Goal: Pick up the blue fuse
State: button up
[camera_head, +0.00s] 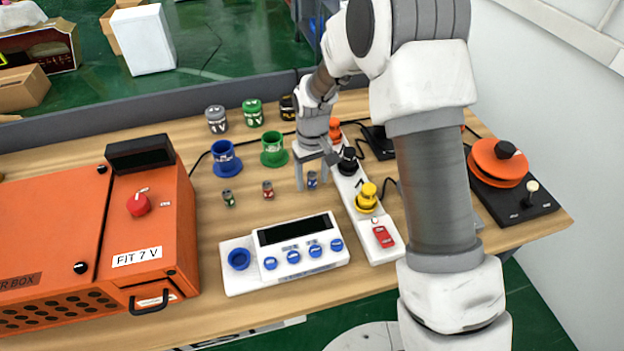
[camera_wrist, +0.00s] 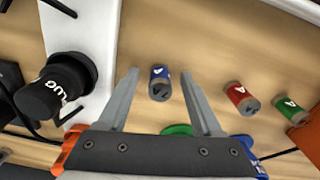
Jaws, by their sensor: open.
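The blue fuse (camera_head: 312,179) is a small upright cylinder with grey ends, standing on the wooden table beside the white strip. In the wrist view the blue fuse (camera_wrist: 159,83) appears between the two fingers, with a gap on both sides. My gripper (camera_head: 313,184) is open and points down over the table, its fingers around the fuse's spot. In the wrist view my gripper (camera_wrist: 158,75) shows both fingers spread and holding nothing. Whether the fingers are low enough to flank the fuse is hard to tell.
A red fuse (camera_head: 268,190) and green fuse (camera_head: 229,198) stand to the left. The white strip (camera_head: 382,247) with a black plug (camera_wrist: 52,88) lies close on the right. A white meter (camera_head: 285,282) is in front; blue (camera_head: 226,160) and green (camera_head: 273,150) holders stand behind.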

jog(key=shift+f, duration=0.25)
grip_shut()
jog(key=shift+r, duration=0.1)
